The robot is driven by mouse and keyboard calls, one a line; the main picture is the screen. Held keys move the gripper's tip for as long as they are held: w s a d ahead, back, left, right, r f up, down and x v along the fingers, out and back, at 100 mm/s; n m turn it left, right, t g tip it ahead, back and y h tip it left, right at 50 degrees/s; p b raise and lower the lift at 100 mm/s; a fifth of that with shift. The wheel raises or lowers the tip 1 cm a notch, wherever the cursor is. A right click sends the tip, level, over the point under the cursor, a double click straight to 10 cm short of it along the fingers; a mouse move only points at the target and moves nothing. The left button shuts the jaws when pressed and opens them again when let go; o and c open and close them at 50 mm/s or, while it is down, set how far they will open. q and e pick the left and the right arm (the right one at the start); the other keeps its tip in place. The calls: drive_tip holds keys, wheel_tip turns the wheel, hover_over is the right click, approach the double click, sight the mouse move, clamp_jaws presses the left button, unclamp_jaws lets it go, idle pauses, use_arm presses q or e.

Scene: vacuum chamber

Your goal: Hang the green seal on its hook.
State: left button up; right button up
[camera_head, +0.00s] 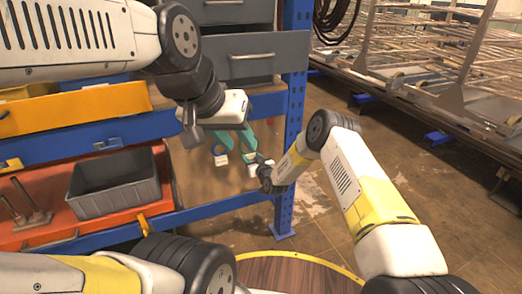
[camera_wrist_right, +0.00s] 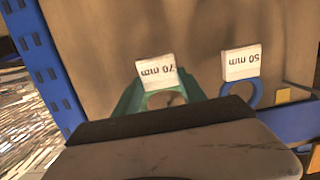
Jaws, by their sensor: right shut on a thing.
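The green seal (camera_wrist_right: 165,94) shows in the right wrist view as part of a ring between the green fingers of my right gripper (camera_wrist_right: 163,92), which is shut on it. The seal is close to the white "70 mm" label (camera_wrist_right: 157,71). Its hook is hidden, and I cannot tell whether the seal touches it. In the head view my right gripper (camera_head: 262,164) is at the brown panel, by a white label (camera_head: 252,171), and the seal is hard to make out. My left gripper (camera_head: 234,143) has its green fingers spread and empty in front of the panel.
A blue ring (camera_wrist_right: 241,97) hangs beside a "50 mm" label (camera_wrist_right: 242,63), right of the seal in the wrist view. A blue post (camera_head: 291,100) stands close to my right gripper. A grey bin (camera_head: 115,196) sits on the orange shelf at left. Grey drawers (camera_head: 248,55) are above.

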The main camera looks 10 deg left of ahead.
idle(0.4)
drive_tip(key=o, duration=1.4)
drive_tip(key=shift+s, duration=0.1)
